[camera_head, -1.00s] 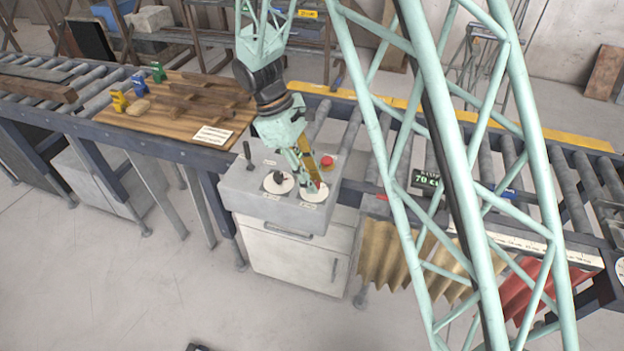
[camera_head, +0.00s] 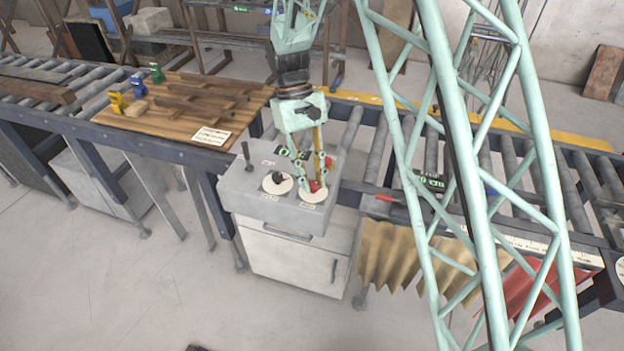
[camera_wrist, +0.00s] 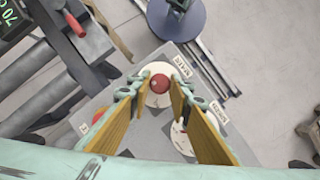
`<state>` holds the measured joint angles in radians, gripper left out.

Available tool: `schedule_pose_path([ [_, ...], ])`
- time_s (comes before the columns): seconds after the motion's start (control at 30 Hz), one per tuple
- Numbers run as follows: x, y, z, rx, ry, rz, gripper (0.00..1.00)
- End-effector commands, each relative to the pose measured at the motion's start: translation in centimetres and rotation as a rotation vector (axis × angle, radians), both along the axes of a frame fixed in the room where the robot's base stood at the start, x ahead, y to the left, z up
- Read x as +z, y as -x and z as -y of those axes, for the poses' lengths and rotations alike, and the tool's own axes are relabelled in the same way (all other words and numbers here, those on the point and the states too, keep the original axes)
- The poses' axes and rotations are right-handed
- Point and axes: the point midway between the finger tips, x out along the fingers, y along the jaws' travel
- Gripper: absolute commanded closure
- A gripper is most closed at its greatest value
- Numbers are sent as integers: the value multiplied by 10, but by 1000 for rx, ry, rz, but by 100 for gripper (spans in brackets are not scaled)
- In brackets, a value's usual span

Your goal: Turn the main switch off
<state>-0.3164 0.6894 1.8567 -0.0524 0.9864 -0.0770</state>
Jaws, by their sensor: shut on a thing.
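The main switch is a red knob (camera_wrist: 160,84) on a round white dial (camera_wrist: 160,97), with a label beside it that appears to read MAIN. In the head view the knob (camera_head: 314,186) sits at the right front of the grey control box (camera_head: 240,192). My gripper (camera_wrist: 161,80) has its two fingers on either side of the knob and is shut on it. The gripper (camera_head: 309,184) also shows in the head view, pointing down at the right dial. The fingers partly hide the dial, so I cannot tell the knob's exact setting.
A second white dial with a black knob (camera_head: 280,183) is left of the switch. A black lever (camera_head: 247,154) stands at the box's left edge. A red-handled lever (camera_wrist: 74,24) and rollers lie beyond the box. A wooden board (camera_head: 180,128) with figures is left.

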Motion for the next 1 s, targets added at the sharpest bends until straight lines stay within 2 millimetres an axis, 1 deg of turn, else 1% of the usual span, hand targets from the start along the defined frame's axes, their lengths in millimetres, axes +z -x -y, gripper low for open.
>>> schedule_pose_path([
  [0.47, -1, 1, 1, -17, 1, -3, 92],
  [0.5, -1, 1, 1, -16, 1, -3, 78],
  [0.6, -1, 1, 0, -16, 1, -2, 69],
  [1.0, 1, 0, 0, -15, 0, 0, 68],
])
